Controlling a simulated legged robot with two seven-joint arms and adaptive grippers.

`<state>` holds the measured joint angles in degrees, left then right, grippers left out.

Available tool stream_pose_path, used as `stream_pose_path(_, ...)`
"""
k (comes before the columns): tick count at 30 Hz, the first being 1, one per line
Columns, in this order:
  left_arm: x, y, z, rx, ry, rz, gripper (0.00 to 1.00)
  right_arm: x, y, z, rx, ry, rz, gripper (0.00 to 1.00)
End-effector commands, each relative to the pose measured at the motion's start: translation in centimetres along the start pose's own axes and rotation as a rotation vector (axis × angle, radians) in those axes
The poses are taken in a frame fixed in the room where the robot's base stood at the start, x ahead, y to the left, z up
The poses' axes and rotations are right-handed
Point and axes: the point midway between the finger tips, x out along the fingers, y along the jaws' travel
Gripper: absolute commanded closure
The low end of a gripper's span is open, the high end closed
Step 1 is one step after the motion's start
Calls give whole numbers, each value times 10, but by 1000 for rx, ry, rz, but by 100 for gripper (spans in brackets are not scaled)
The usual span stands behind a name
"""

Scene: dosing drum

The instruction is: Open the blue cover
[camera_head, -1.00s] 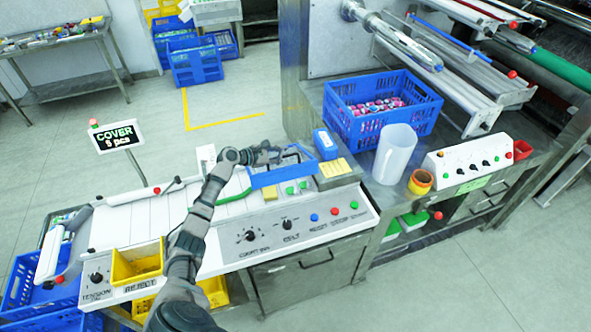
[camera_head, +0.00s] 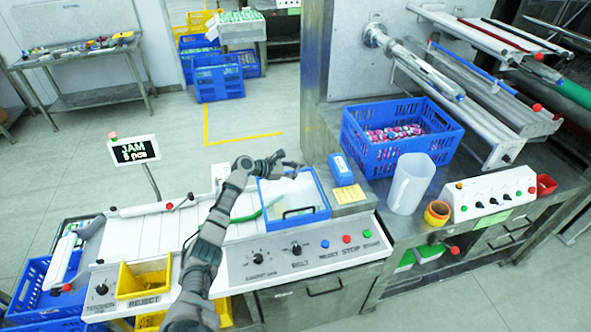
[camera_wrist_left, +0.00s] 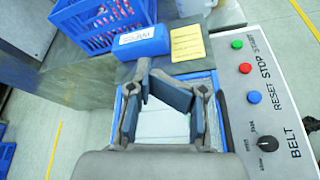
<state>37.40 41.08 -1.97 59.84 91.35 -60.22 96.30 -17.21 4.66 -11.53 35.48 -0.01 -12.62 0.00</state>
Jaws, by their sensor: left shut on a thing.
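The blue cover (camera_head: 328,212) is a blue frame around a clear pane with a black handle (camera_head: 298,211) along its front side. It lies low over the white bed of the machine, behind the control panel. My left gripper (camera_head: 285,162) is at the cover's rear edge, apart from the handle. In the left wrist view its dark fingers (camera_wrist_left: 168,95) stand over the pane, and the blue frame (camera_wrist_left: 200,74) shows beyond them. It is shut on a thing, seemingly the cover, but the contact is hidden. My right gripper is out of view.
A blue-and-white box (camera_head: 341,168) and a yellow note (camera_head: 348,194) sit just right of the cover. The control panel (camera_head: 300,256) lies in front. A sign (camera_head: 134,151) reads JAM. A blue crate (camera_head: 402,145) and a white jug (camera_head: 411,183) stand further right.

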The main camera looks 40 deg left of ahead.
Motion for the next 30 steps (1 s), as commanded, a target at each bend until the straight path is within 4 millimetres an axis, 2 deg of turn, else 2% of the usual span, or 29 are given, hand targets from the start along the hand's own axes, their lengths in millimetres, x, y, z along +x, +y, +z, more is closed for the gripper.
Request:
stream_pose_path(6, -2, 4, -5, -5, -2, 1, 100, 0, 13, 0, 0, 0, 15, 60)
stream_pose_path(12, -2, 4, -6, -6, -3, 0, 100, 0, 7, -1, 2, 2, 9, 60)
stream_pose_path(13, -2, 4, -5, -5, -2, 0, 78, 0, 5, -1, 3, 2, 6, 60)
stream_pose_path(15, -2, 3, -5, -4, -2, 0, 63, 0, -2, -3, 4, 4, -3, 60)
stream_pose_path(21, 0, 1, -1, -2, 0, 0, 63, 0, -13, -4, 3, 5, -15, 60)
stream_pose_path(25, -2, 0, 0, -1, 1, 0, 63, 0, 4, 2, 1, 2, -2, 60)
stream_pose_path(30, -25, 2, -5, -2, 2, 1, 63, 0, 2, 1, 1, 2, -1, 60)
